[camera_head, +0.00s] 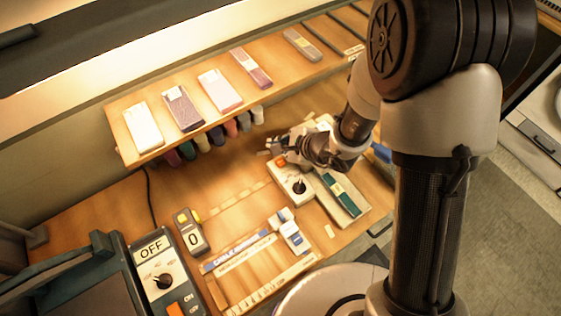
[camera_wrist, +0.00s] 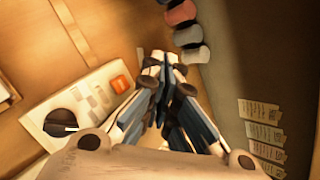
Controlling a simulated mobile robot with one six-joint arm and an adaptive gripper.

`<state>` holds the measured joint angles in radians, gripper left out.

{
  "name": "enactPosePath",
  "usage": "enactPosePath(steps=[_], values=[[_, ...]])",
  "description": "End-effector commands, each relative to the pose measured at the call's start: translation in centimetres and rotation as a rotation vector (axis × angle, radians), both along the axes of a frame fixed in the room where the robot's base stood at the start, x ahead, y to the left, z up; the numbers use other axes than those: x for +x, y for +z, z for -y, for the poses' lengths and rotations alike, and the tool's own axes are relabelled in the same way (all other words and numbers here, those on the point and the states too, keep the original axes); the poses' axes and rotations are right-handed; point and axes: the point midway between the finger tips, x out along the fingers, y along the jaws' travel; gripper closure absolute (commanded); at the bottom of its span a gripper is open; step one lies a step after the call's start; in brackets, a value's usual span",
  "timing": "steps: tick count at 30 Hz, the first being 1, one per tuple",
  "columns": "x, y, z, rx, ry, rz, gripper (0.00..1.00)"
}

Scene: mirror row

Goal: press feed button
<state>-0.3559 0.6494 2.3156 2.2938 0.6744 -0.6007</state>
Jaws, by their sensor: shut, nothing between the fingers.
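A white control panel (camera_head: 284,190) with a dark knob (camera_head: 299,187) and an orange button (camera_head: 281,161) stands on the bench. In the wrist view the orange button (camera_wrist: 121,84) and the black knob (camera_wrist: 66,123) lie left of my gripper (camera_wrist: 160,62). My gripper is shut and empty, its fingertips together, right of the orange button and apart from it in that view. In the head view my gripper (camera_head: 272,147) is beside the panel's upper end. The lettering by the button is too small to read.
A grey unit marked OFF (camera_head: 152,250) has its own knob and an orange button (camera_head: 175,308). A counter showing 0 (camera_head: 191,233) is beside it. A shelf (camera_head: 118,124) with several boxes runs behind, with several coloured spools (camera_wrist: 181,13) below it. A green-topped tray (camera_head: 343,197) lies right of the panel.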

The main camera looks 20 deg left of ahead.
Motion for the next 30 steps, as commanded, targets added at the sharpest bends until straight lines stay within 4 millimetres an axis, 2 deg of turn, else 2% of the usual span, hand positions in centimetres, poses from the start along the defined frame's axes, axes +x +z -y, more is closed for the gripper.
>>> enactPosePath(steps=[1,6,12,30], values=[[-0.1,-1.1,0.0,-0.002,0.0,-0.003,1.0],[0.0,-3.6,0.0,-0.001,-0.001,-0.003,1.0],[0.0,-6.0,0.0,0.0,-0.001,0.001,1.0],[0.0,-6.3,0.0,0.0,0.0,0.0,1.0]])
